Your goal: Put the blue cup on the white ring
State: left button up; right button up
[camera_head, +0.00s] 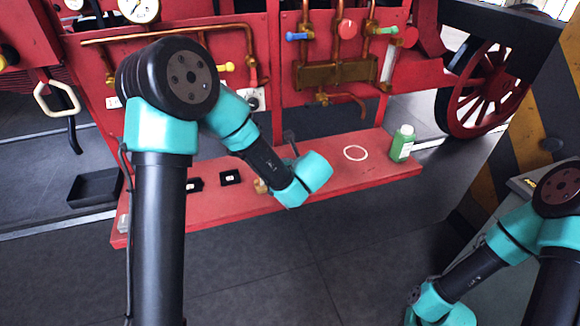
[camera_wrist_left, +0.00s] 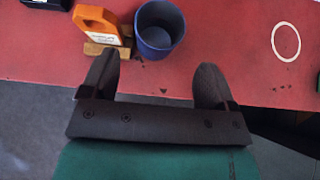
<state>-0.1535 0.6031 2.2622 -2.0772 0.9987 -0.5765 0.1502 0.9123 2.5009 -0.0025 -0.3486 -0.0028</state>
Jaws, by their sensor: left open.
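The blue cup (camera_wrist_left: 153,47) stands upright on the red shelf in the left wrist view, open end towards the camera. It is hidden behind my left arm in the head view. My left gripper (camera_wrist_left: 157,72) is open and empty, with the cup just beyond its fingertips, nearer the left finger. The white ring (camera_head: 357,160) is a flat, empty circle on the shelf, right of my left wrist. It also shows at the right of the left wrist view (camera_wrist_left: 274,44). My right arm is at the lower right, its gripper not visible.
An orange bottle (camera_wrist_left: 97,22) by a wooden block (camera_wrist_left: 103,48) stands close left of the cup. A green bottle (camera_head: 402,144) stands right of the ring on the red shelf (camera_head: 330,180). Pipes and valves rise behind. A black tray (camera_head: 95,187) lies left.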

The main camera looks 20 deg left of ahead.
pick_arm(q)
jog(key=shift+v, duration=1.15)
jog(key=shift+c, duration=0.4)
jog(key=v, duration=0.5)
jog(key=shift+d+r, duration=0.1)
jog(key=shift+r, duration=0.2)
jog(key=x, duration=1.2)
jog(key=shift+f, duration=0.1)
